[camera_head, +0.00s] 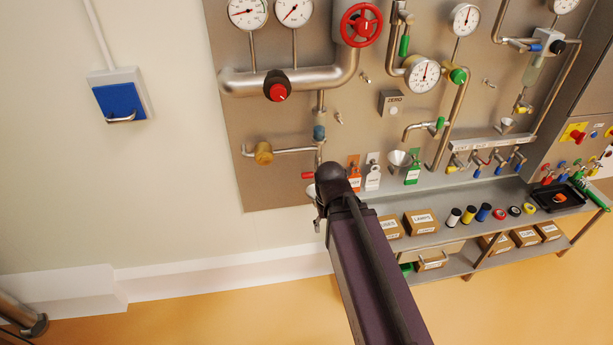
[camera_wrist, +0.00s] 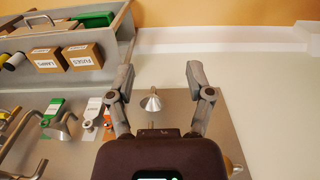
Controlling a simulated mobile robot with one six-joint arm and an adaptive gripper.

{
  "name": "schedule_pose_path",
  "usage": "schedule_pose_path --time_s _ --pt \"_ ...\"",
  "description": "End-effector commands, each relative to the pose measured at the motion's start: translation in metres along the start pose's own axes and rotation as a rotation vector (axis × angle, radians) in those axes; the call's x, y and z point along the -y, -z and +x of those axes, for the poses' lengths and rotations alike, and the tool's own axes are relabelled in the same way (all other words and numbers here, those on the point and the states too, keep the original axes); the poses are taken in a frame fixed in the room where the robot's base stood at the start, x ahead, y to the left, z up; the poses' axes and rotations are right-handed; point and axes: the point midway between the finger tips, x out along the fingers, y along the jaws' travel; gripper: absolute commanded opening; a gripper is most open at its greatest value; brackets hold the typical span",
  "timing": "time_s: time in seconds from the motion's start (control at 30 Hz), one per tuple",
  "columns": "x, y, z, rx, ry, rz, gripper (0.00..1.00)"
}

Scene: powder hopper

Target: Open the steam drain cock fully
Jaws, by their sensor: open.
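A small red lever handle (camera_head: 308,175), which looks like the steam drain cock, sits at the foot of the vertical pipe under the blue-grey fitting in the head view. It is just left of and above my arm's dark end. The cock's body is partly hidden, and I cannot tell how far it is turned. In the wrist view my gripper (camera_wrist: 155,80) is open and empty, fingers spread wide. A small metal funnel (camera_wrist: 152,102) shows between the fingers, against the panel. The lever is not clearly visible in the wrist view. My arm hides most of the gripper in the head view.
A brass knob (camera_head: 263,153) is on the side pipe to the left. A red handwheel (camera_head: 361,25) and a black-red knob (camera_head: 277,86) are above. Orange, white and green tags (camera_head: 413,168) and another funnel (camera_head: 398,160) are right. The shelf (camera_head: 450,238) holds boxes.

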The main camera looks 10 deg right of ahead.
Motion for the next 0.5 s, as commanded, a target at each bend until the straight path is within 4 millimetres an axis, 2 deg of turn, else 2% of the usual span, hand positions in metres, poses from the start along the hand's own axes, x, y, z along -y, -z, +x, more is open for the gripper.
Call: schedule_pose_path --time_s 0.27,0.5 --pt "-0.010 0.020 0.030 0.003 -0.124 0.017 0.68" --pt "-0.020 0.055 0.065 -0.017 -0.348 0.040 0.68"
